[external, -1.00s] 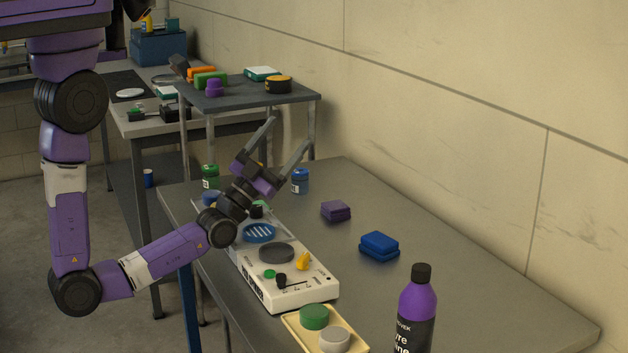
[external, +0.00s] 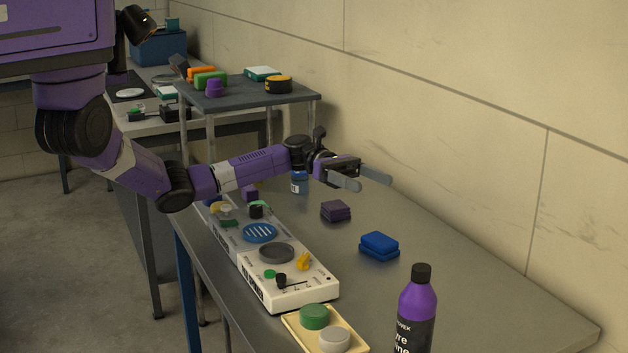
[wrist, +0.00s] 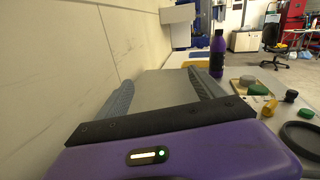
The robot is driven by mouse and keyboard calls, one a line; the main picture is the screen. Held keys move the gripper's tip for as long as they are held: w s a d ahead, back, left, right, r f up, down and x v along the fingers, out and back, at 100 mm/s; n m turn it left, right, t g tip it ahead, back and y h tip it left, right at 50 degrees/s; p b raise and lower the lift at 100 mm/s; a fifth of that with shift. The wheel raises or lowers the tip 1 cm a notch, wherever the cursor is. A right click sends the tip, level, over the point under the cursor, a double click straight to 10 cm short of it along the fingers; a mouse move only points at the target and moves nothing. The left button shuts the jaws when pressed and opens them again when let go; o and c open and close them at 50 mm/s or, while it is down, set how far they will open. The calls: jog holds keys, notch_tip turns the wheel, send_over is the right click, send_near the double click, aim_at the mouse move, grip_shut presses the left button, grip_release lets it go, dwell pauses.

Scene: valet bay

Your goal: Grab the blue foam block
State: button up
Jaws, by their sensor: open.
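The blue foam block (external: 379,244) lies on the grey table in the external view, right of the middle. It looks like two stacked blue layers. My gripper (external: 368,180) is open and empty, above the table, farther back than the block and up from it in the picture. Its fingers point right, toward the wall. In the wrist view the two grey fingers (wrist: 160,88) are spread apart with nothing between them. I cannot make out the blue block in the wrist view.
A purple block (external: 336,211) lies near the blue one. A white control panel (external: 290,285), a yellow tray (external: 290,320) and a purple bottle (external: 416,310) stand along the table. A blue jar (external: 299,183) is below my arm. The wall (external: 520,130) bounds the far side.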

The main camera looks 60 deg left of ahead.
aim_at(371, 234)
jog(key=a+f+y, duration=0.1)
jog(key=f, duration=0.2)
jog(key=a+f+m+g+y, duration=0.1)
jog(key=a+f, duration=0.1)
jog(key=f, duration=0.2)
jog(key=a+f+y+b, duration=0.1)
jog(key=a+f+y, duration=0.1)
jog(key=f, duration=0.1)
jog(key=shift+s+f+m+g, duration=0.3)
jog(key=shift+f, duration=0.25)
jog(key=x, duration=0.2)
jog(key=p+x, duration=0.1)
jog(key=x, duration=0.3)
jog(key=shift+w+d+r+p, duration=0.2)
jog(key=shift+w+r+p, duration=0.05)
jog(key=shift+p, duration=0.15)
jog(key=shift+w+d+f, duration=0.1)
jog(key=shift+d+f, duration=0.2)
jog(key=shift+d, duration=0.1)
jog(key=shift+c, duration=0.5)
jog(key=c, duration=1.4)
jog(key=shift+o, duration=0.2)
jog(key=shift+r, duration=0.1)
